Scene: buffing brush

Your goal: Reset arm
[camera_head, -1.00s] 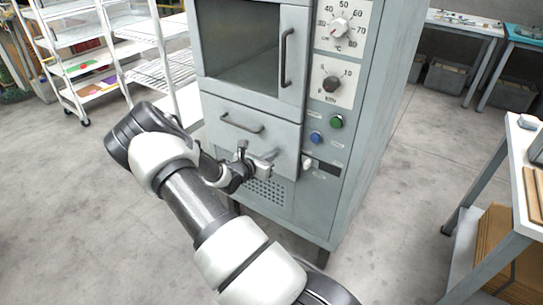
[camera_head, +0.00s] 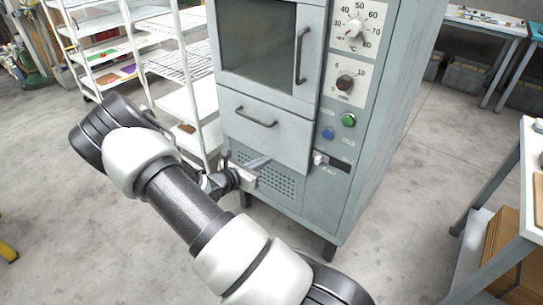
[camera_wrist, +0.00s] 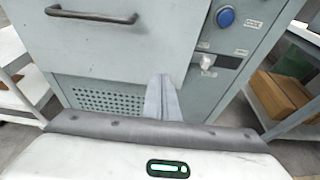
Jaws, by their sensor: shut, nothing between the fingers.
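My gripper (camera_head: 258,164) is in front of the lower part of a grey cabinet oven (camera_head: 285,135), near its perforated vent panel. In the wrist view, my gripper (camera_wrist: 162,80) has its two fingers together with nothing between them. The fingers point toward the cabinet front, between the vent grille (camera_wrist: 105,103) and a white switch (camera_wrist: 207,60). I cannot tell whether the fingertips touch the cabinet. The cabinet drawer (camera_head: 285,135) is shut, and its dark handle (camera_head: 255,117) is above my gripper. The cabinet's windowed door (camera_head: 260,45) is shut.
White wire shelving (camera_head: 178,62) stands left of the cabinet, close to my arm. A workbench (camera_head: 528,165) with cardboard (camera_head: 510,245) on its lower shelf stands at the right. Grey floor is open at the left and in front of the cabinet.

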